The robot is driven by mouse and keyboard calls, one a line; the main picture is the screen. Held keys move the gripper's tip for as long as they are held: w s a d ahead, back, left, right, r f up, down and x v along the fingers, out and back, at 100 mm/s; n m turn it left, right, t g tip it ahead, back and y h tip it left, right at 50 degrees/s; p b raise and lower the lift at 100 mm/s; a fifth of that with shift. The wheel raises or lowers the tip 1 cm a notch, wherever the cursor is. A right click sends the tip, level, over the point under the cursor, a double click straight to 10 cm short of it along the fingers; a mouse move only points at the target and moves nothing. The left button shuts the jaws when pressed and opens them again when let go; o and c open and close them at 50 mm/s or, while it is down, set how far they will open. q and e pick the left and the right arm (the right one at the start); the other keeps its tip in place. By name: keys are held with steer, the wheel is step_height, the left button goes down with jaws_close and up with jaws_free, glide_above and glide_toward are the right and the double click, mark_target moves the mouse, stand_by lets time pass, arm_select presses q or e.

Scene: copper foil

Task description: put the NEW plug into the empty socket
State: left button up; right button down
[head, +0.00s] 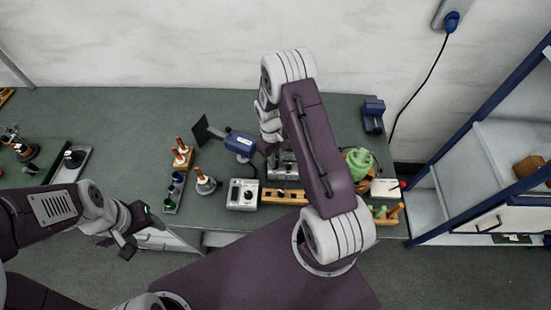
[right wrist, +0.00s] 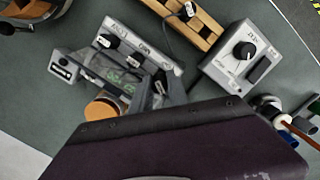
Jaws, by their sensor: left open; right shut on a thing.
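A grey socket box (right wrist: 140,50) with black plugs and white labels shows in the right wrist view; I cannot read its labels surely. In the head view the grey box (head: 283,168) is partly hidden behind my right arm. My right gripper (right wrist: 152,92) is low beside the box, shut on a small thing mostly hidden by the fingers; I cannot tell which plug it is. A black plug with a white label (right wrist: 187,10) is at the wooden rail (right wrist: 205,33). My left gripper (head: 133,236) is open and empty, before the bench's front edge at the left.
A grey box with a knob (head: 242,194) stands left of the wooden rail (head: 285,196). Spools (head: 204,183), a blue tool (head: 238,143), a green object (head: 358,162) and a small blue vise (head: 373,115) stand around. The bench's back left (head: 130,115) is clear.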

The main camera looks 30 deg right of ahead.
steer(key=shift+f, duration=0.15)
steer(key=shift+f+b, duration=0.7)
steer(key=shift+f, duration=0.2)
steer(key=c, duration=1.3)
jaws_free()
steer(key=shift+o, duration=0.5)
steer(key=shift+a+r, duration=0.1)
steer(key=shift+c, duration=0.4)
steer(key=shift+o, duration=1)
steer(key=shift+w+r, duration=0.1)
steer(key=shift+r, duration=0.2)
